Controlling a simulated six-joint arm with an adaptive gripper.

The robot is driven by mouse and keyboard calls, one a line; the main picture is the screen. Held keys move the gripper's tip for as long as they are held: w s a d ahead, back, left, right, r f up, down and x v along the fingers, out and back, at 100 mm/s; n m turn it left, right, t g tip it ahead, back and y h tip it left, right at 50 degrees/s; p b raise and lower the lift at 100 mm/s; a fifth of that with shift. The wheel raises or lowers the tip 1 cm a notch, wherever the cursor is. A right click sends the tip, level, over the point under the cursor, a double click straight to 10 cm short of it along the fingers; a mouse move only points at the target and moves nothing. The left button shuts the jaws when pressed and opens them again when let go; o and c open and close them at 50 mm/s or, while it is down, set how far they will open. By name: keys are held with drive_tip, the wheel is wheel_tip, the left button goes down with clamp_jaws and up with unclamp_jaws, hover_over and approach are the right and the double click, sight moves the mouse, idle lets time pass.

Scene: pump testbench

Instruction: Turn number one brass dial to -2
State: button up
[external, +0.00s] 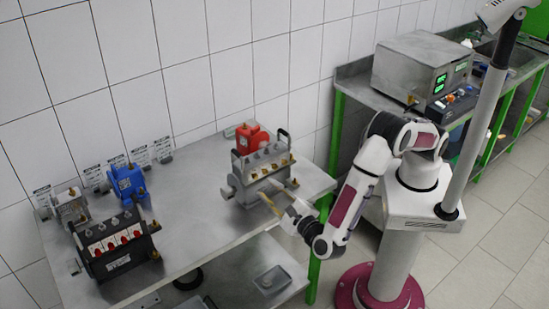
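I cannot tell whether a fingertip touches the pump or a dial.
The steel bench (190,215) is clear between the grey pump and the left group. That group has a black pump with red parts (115,245), a blue pump (128,182) and a small grey one (72,210). A control box (420,70) stands on the right bench.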

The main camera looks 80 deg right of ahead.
sight(256, 178)
drive_tip(key=shift+x, duration=3.15)
clamp_jaws()
